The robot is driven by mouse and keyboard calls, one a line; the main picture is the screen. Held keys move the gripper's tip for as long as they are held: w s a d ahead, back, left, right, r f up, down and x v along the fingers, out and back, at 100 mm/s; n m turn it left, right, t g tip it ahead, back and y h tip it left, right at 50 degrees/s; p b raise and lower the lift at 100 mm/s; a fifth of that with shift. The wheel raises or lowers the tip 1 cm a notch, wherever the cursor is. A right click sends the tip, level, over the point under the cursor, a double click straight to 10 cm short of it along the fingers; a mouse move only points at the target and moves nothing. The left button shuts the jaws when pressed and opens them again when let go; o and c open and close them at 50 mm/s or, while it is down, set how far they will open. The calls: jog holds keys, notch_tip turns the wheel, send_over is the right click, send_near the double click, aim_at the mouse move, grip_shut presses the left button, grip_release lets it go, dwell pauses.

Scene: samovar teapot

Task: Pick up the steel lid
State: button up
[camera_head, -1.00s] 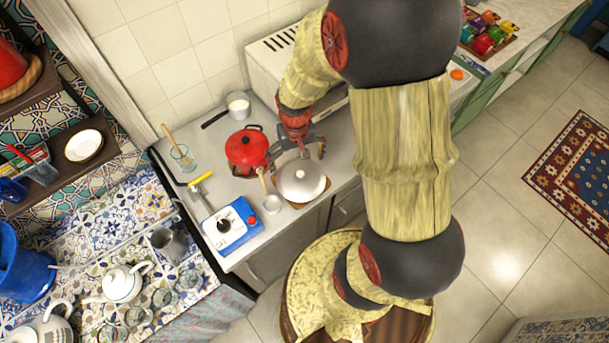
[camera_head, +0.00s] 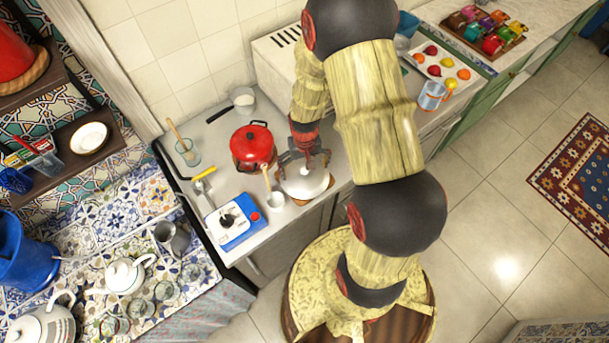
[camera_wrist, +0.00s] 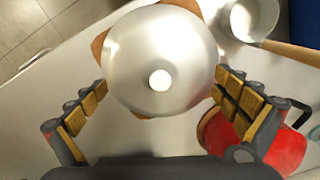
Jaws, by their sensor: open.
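The steel lid (camera_head: 305,186) is a round, shiny dome with a pale knob. It lies on the counter at the front edge, on something brown that peeks out from under it. In the wrist view the lid (camera_wrist: 160,50) fills the upper middle, and its knob (camera_wrist: 160,80) lies between my fingers. My gripper (camera_head: 304,168) is over the lid, its fingers spread. In the wrist view my gripper (camera_wrist: 160,105) is open and empty, with padded fingers to the left and right of the lid's near part. I cannot tell the exact height above the lid.
A red pot (camera_head: 252,147) stands close to the left of the lid. A small pan (camera_wrist: 250,18) with a wooden handle is also close by. A blue-and-white stove (camera_head: 234,221) sits at the front left. A white oven (camera_head: 275,52) stands behind.

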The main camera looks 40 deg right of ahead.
jog(key=shift+f, duration=0.3)
jog(key=shift+c, duration=1.2)
jog(key=c, duration=1)
jog(key=shift+s, duration=0.2)
jog(key=c, duration=0.7)
jog(key=shift+c, duration=0.2)
